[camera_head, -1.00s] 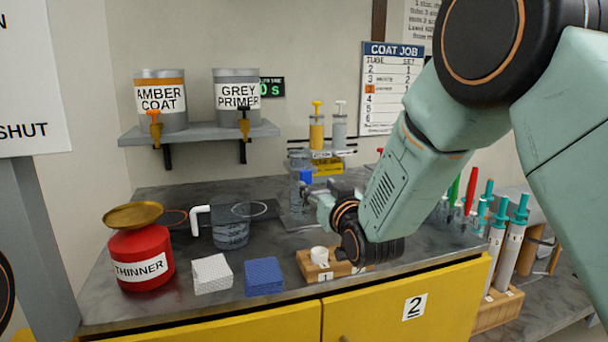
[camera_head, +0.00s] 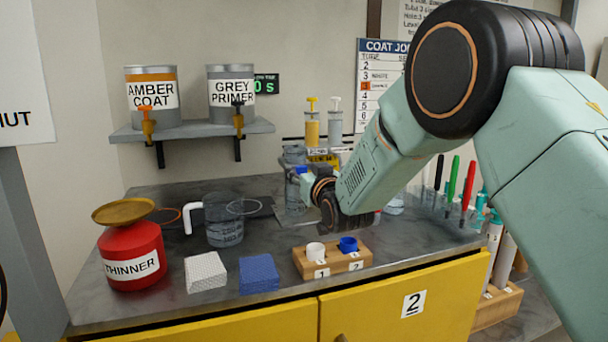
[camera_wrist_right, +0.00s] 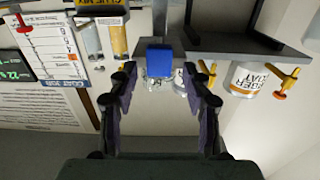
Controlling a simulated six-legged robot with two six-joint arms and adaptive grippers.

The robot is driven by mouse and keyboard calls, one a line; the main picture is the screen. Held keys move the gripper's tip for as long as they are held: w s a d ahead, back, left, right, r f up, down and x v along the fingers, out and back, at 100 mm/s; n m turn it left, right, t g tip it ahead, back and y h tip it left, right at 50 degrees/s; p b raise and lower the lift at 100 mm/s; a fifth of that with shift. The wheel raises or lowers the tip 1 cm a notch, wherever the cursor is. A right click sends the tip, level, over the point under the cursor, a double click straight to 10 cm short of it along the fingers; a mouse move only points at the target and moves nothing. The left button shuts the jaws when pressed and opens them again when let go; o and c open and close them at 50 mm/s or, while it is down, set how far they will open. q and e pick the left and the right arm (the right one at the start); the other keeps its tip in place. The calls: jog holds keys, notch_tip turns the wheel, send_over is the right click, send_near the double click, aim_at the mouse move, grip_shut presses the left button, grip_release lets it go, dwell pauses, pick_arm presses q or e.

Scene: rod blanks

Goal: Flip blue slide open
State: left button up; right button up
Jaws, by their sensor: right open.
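The blue slide (camera_head: 301,170) is a small blue block on the dispenser stand at the back of the bench. In the right wrist view the blue slide (camera_wrist_right: 159,57) shows as a blue square straight ahead, over a clear part. My right gripper (camera_wrist_right: 160,82) is open, its two fingers spread left and right of the blue slide's line and nothing held. Whether the fingertips touch it I cannot tell. In the head view the right gripper (camera_head: 303,188) is at the stand, partly hidden by its own wrist. My left gripper is not in view.
A wooden block (camera_head: 358,262) with a white cup and a blue cup stands in front of my right wrist. A clear measuring jug (camera_head: 225,230), red THINNER can (camera_head: 130,262) and two pads lie to the left. Colored pens (camera_head: 452,185) stand at right.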

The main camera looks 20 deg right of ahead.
jog(key=shift+w, duration=0.1)
jog(key=shift+r, duration=0.1)
grip_shut()
dwell(0.5)
